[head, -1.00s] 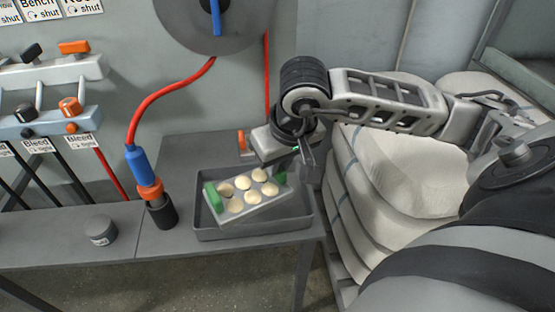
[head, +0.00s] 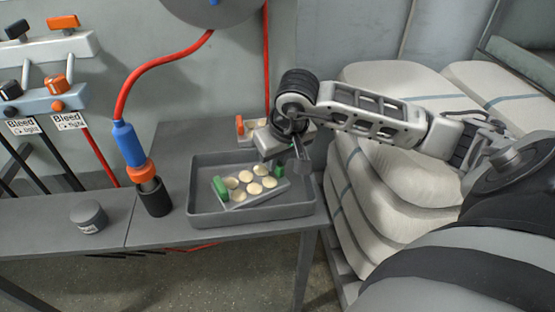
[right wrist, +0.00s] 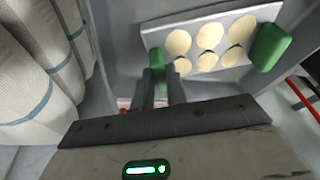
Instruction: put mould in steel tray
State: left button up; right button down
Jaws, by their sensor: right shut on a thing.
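The mould (head: 236,204) is a grey plate with several pale round pieces in it and a green grip at each end. It is inside the walls of the steel tray (head: 196,190) on the bench; I cannot tell whether it touches the floor all over. My right gripper (head: 281,166) is shut on the green grip at the mould's right end. In the right wrist view the fingers (right wrist: 162,82) hold that grip, with the mould (right wrist: 194,32) beyond it and its other green grip at the right. My left gripper is out of view.
A black holder (head: 153,197) with a blue and orange hose fitting (head: 128,145) stands left of the tray. A small grey tin (head: 88,217) sits further left on the bench. White sacks (head: 385,195) are stacked to the right. An orange and white object (head: 246,128) lies behind the tray.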

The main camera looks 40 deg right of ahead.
jog(key=shift+r, duration=0.25)
jog(key=shift+f, duration=0.15)
jog(key=c, duration=1.8)
grip_release()
jog(key=shift+f, duration=0.15)
jog(key=o, duration=0.4)
